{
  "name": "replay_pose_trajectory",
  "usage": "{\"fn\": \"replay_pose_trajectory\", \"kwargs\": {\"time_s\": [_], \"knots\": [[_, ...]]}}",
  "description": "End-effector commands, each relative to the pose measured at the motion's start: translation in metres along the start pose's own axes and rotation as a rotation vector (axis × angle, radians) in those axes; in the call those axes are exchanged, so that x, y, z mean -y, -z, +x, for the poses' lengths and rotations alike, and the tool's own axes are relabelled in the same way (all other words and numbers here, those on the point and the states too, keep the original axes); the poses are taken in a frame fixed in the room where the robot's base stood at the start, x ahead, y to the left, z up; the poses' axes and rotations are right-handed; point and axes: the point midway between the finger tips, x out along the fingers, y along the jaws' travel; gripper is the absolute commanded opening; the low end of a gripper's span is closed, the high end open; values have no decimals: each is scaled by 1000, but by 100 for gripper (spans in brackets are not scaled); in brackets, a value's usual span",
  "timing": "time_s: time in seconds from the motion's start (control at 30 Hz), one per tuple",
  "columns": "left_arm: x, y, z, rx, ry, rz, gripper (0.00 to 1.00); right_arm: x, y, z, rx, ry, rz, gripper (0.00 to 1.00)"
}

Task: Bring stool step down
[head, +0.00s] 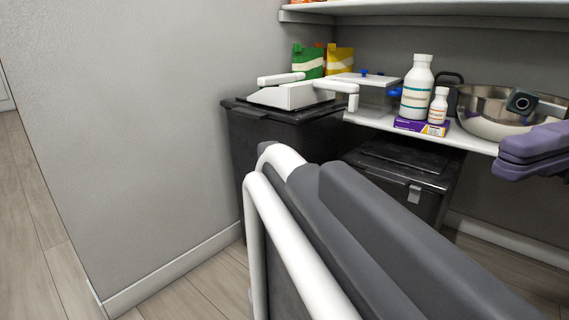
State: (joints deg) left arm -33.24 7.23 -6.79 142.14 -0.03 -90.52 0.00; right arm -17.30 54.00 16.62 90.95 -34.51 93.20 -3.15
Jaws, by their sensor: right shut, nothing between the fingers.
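The stool (390,220) fills the lower middle of the head view. It has a white tubular frame (290,240) and thick dark grey panels that look folded close together. Its lower part is cut off by the picture's bottom edge. My right gripper (503,155) comes in at the right edge. Its purple-grey fingers are shut with nothing between them. It is apart from the stool, above and to the right of it in the picture. My left gripper is not in view.
A black bin (240,155) with a white handled item (291,95) on top stands behind the stool. A second dark bin (400,172) sits under a white shelf (480,143) holding bottles (416,90) and a metal bowl (480,100). A grey wall (130,130) is at left.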

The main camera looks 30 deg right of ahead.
Motion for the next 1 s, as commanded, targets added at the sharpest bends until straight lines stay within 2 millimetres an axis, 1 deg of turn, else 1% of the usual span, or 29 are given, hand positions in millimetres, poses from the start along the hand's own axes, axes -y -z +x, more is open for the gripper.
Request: {"fn": "replay_pose_trajectory", "kwargs": {"time_s": [0.03,0.2,0.3,0.4,0.5,0.6,0.9,1.0], "knots": [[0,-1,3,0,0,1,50,2,1,12,-4,-2,-3,0],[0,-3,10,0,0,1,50,2,1,48,-3,-3,-4,0],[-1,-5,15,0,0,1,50,3,0,65,-3,-2,-3,0],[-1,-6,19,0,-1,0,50,2,0,78,-1,-1,-3,0],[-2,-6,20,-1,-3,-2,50,1,0,86,0,-2,-2,0],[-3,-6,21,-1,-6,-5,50,1,0,90,2,-1,0,0],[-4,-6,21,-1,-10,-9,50,0,0,91,2,-1,0,0],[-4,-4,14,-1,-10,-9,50,-4,0,93,0,12,1,0]]}}
